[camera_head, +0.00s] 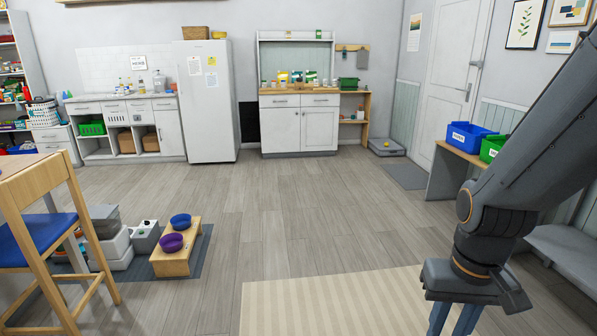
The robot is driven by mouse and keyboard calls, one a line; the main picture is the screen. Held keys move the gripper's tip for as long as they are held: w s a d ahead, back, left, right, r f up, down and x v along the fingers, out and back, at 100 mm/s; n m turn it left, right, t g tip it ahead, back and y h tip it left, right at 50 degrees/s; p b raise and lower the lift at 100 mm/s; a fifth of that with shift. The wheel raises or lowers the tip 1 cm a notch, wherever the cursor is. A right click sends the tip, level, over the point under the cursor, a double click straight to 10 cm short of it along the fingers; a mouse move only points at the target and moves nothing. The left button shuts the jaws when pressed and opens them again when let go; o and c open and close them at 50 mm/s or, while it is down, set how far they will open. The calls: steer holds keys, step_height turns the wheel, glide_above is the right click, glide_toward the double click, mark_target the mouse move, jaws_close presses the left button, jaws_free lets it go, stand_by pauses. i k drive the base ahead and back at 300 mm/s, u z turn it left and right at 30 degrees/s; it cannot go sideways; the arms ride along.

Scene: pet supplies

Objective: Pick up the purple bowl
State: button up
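The purple bowl (171,243) sits on the near part of a low wooden stand (181,262) at the lower left. A blue bowl (180,220) sits on the same stand, just beyond it. My gripper (452,322) hangs at the lower right, far from the stand. Two blue fingers show at the bottom edge. Their tips are cut off by the frame, so I cannot tell how far apart they are.
A wooden chair (38,232) with a blue seat and stacked grey boxes (113,243) stand left of the stand. A striped rug (330,300) lies in front. The wooden floor between the stand and my gripper is open. Blue and green bins (470,136) stand on the right bench.

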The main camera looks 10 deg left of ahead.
mark_target(170, 243)
steer(key=u, duration=0.15)
steer(key=i, duration=1.8)
steer(key=u, duration=1)
steer(key=i, duration=1.7)
steer(key=u, duration=1.4)
steer(key=i, duration=0.8)
steer(key=u, duration=0.3)
